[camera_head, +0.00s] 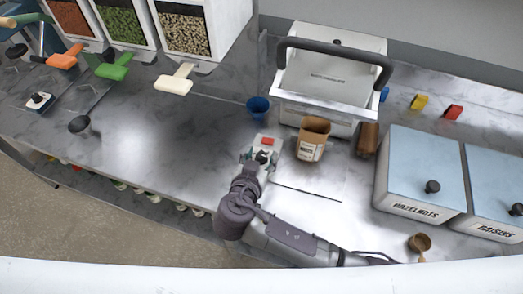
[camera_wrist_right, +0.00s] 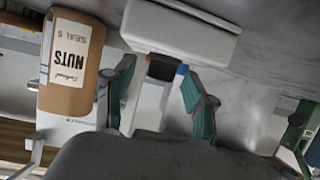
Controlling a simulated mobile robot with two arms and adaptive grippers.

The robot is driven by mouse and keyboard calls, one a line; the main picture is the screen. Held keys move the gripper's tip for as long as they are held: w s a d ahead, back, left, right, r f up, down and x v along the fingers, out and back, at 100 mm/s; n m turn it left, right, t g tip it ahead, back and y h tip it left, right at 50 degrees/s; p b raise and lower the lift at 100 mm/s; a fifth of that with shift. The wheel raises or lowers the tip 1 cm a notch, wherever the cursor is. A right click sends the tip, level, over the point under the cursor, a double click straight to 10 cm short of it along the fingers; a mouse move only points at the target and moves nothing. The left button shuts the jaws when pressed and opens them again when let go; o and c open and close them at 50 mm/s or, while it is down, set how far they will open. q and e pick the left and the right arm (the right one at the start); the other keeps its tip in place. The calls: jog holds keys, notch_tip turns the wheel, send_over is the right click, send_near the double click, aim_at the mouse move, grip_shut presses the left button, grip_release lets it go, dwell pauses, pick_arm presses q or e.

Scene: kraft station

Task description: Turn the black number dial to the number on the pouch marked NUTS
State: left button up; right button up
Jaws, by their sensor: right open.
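The brown paper pouch (camera_head: 313,134) stands upright beside the white sealer. Its label reads NUTS in the right wrist view (camera_wrist_right: 70,60). A smaller line there seems to read SEAL and a digit, perhaps 5. The black dial (camera_wrist_right: 162,67) is on a small white unit with a red part (camera_head: 267,142); its numbers are not readable. My right gripper (camera_head: 258,160) is at this unit. In the wrist view its open fingers (camera_wrist_right: 160,88) are on either side of the dial; whether they touch it is unclear. My left gripper is not in view.
The white sealer (camera_head: 335,78) with a dark handle stands behind. A blue cup (camera_head: 258,109) is left of the pouch. The hazelnuts bin (camera_head: 421,172) and raisins bin (camera_head: 497,185) stand right, a brass scoop (camera_head: 420,242) in front.

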jog(key=shift+w+d+f, duration=0.2)
jog(key=shift+w, duration=0.3)
grip_shut()
jog(key=shift+f+n+y+b, duration=0.2)
jog(key=shift+n+y+b, duration=0.2)
jog(key=shift+b, duration=0.15)
jog(key=shift+n+y, duration=0.6)
jog(key=shift+y, duration=0.1)
jog(key=n+y, duration=0.2)
jog(key=shift+d+r+y, duration=0.1)
jog(key=shift+r+y, duration=0.2)
jog(key=shift+y, duration=0.1)
jog(key=shift+n+g+y+p, duration=0.4)
jog(key=shift+n+y+p, duration=1.1)
jog(key=shift+n+y, duration=0.4)
